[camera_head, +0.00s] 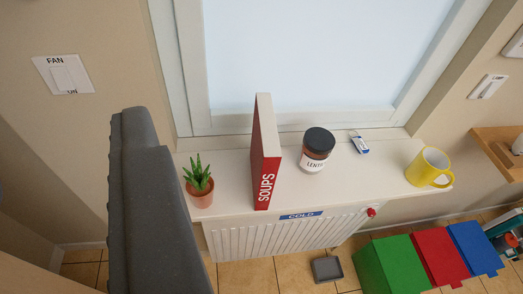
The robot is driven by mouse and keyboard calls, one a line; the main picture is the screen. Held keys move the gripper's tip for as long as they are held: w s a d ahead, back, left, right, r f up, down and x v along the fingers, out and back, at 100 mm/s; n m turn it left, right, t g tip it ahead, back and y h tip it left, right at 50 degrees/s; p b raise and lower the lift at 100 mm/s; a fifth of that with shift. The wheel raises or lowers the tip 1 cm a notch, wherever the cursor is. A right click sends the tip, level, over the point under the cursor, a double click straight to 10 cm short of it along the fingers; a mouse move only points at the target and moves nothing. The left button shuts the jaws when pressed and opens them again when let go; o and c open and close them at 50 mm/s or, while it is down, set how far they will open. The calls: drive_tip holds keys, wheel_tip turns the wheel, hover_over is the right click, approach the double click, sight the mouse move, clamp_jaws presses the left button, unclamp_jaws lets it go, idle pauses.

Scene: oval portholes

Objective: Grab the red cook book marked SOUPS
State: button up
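The red cook book (266,160) stands upright on the white window sill, its spine marked SOUPS in white letters and facing me. Its pale top and page edges show along the upper part. It stands apart from the plant on its left and the jar on its right. Nothing hides its spine.
A potted plant (199,184), a dark-lidded jar (317,150) and a yellow mug (428,168) share the sill (233,196). A radiator (285,236) is below. Green (392,264), red and blue boxes stand lower right. A tall dark grey form (155,215) fills the left foreground.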

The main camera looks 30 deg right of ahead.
drive_tip(key=shift+o, duration=1.4)
drive_tip(key=shift+w+f, duration=0.15)
drive_tip(key=shift+w, duration=0.1)
drive_tip(key=m+g+h+p, duration=0.3)
drive_tip(key=m+h+p, duration=0.1)
drive_tip(key=p, duration=0.4)
approach(268, 126)
drive_tip(key=shift+f+p+x, duration=0.15)
drive_tip(key=shift+p+x, duration=0.05)
drive_tip(key=shift+x, duration=0.9)
drive_tip(key=shift+f+p+x, duration=0.15)
drive_tip(key=shift+p+x, duration=0.05)
drive_tip(key=shift+x, duration=0.85)
drive_tip(key=shift+r+p+x, duration=0.1)
drive_tip(key=shift+p+x, duration=0.15)
drive_tip(key=shift+x, duration=0.7)
drive_tip(key=shift+r+p+x, duration=0.15)
drive_tip(key=shift+p+x, duration=0.05)
drive_tip(key=shift+x, duration=0.7)
drive_tip(key=shift+w+d+f, duration=0.25)
drive_tip(key=shift+w, duration=0.35)
drive_tip(key=shift+c, duration=0.3)
